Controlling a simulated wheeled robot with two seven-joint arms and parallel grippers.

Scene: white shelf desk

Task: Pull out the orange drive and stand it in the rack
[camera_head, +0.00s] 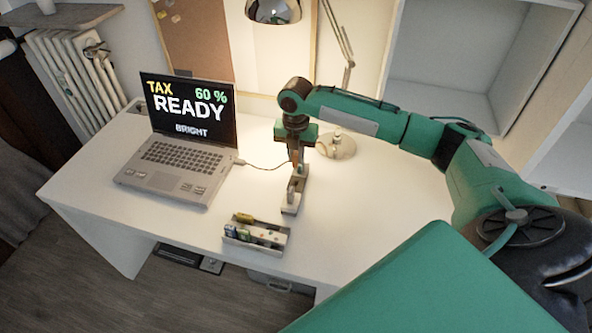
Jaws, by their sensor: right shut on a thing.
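My right gripper (297,158) points down over the middle of the desk, to the right of the laptop. My left gripper is out of view.
An open laptop (170,172) stands on the left of the white desk (370,210), its screen reading "TAX 60 % READY BRIGHT". A thin cable (262,167) runs from its right side toward the gripper. A lamp (273,11) stands behind. The desk's right part is clear.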

